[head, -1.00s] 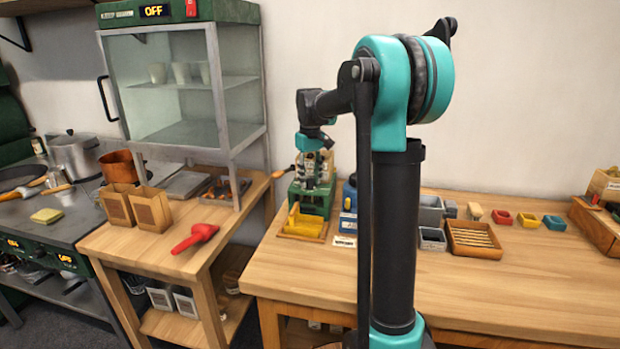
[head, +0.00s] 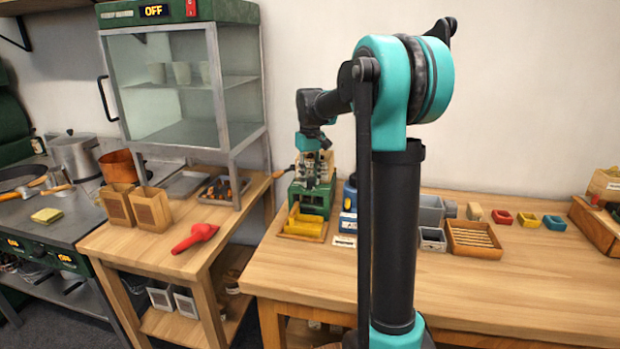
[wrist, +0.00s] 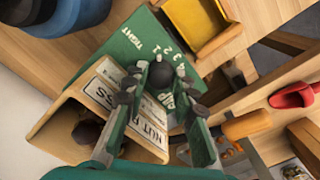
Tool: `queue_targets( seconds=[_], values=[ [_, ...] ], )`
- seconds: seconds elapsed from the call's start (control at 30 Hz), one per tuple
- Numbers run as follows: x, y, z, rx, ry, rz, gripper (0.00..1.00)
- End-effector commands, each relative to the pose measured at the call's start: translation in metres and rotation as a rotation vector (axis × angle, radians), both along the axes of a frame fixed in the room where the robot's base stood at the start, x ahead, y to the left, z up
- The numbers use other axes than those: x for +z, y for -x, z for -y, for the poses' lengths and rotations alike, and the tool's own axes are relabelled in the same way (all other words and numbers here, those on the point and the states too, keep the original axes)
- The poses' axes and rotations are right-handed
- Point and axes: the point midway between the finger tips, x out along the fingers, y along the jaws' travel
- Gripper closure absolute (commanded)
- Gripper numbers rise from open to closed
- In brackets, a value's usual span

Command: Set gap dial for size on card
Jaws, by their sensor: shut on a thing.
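The green machine (head: 312,200) stands at the back left of the right-hand table; its green top plate (wrist: 112,58) fills the middle of the wrist view. The plate carries the word TIGHT and a row of numbers by a round black dial knob (wrist: 160,76). My gripper (wrist: 162,88) is shut on this knob from above, one finger on each side; the fingers hide part of it. My gripper (head: 318,178) also shows over the machine in the head view. A small white card (head: 343,241) lies in front of the machine, its print too small to read.
A wooden hopper (wrist: 62,112) with a partly hidden label sits close beside my fingers. A yellow tray (head: 303,226) is in front of the machine. A blue object (head: 350,195) stands close on its right. The table's front right is clear.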

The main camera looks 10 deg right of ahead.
Motion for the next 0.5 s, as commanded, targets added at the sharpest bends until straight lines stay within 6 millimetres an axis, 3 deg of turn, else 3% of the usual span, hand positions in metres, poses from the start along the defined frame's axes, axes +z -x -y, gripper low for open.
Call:
queue_targets(
  seconds=[0.5],
  values=[
    [0.0004, -0.0004, 0.0001, -0.462, 0.000, 0.001, 1.00]
  ],
)
